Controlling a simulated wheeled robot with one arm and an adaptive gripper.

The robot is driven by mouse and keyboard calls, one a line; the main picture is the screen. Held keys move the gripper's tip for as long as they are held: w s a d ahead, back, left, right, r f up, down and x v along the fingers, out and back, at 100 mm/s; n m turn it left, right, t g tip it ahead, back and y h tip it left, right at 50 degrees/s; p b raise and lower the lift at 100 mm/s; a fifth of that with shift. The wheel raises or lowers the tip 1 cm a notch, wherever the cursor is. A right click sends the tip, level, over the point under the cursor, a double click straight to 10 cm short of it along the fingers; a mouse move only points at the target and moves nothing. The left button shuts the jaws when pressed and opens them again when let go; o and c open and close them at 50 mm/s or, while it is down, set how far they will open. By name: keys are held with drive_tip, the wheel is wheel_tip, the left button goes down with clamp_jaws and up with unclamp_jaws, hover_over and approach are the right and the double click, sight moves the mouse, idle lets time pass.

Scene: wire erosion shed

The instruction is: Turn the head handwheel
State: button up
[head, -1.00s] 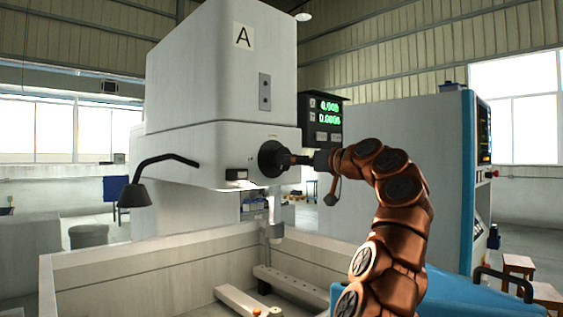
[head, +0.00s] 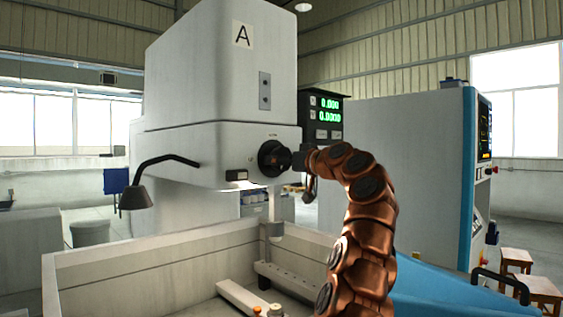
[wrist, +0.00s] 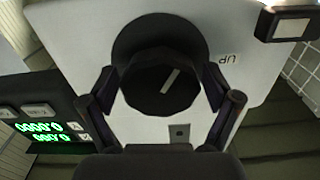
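The head handwheel (head: 272,158) is a black round knob on the front of the white machine head. In the wrist view the handwheel (wrist: 150,92) shows face-on, with a faceted rim, a pale index line and a larger dark disc behind it. My gripper (head: 291,159) is right in front of it in the head view. In the wrist view my gripper (wrist: 161,75) is open, with one finger on each side of the knob, close to its rim. I cannot tell for certain whether the fingers touch it.
A readout box (head: 322,115) with green digits hangs just right of the handwheel. A label reading UP (wrist: 227,58) sits beside the wheel. A dark lamp (head: 136,197) juts out at left. The work tank (head: 150,262) lies below, and a grey-blue cabinet (head: 400,165) stands at right.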

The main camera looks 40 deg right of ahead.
drive_tip(key=c, duration=0.8)
drive_tip(key=shift+a+m, duration=0.1)
drive_tip(key=shift+m, duration=0.2)
drive_tip(key=m+p, duration=0.2)
drive_tip(key=m, duration=0.1)
drive_tip(key=shift+a+r+m, duration=0.1)
drive_tip(key=shift+r+m, duration=0.05)
drive_tip(key=shift+m, duration=0.15)
drive_tip(key=shift+r+m+p, duration=0.15)
drive_tip(key=shift+m+p, duration=0.4)
drive_tip(key=shift+m, duration=0.35)
drive_tip(key=shift+m+p, duration=0.35)
drive_tip(key=shift+m, duration=0.05)
drive_tip(key=shift+m+p, duration=0.6)
drive_tip(key=shift+m, duration=0.3)
drive_tip(key=shift+m+p, duration=1.1)
drive_tip(key=shift+m, duration=0.4)
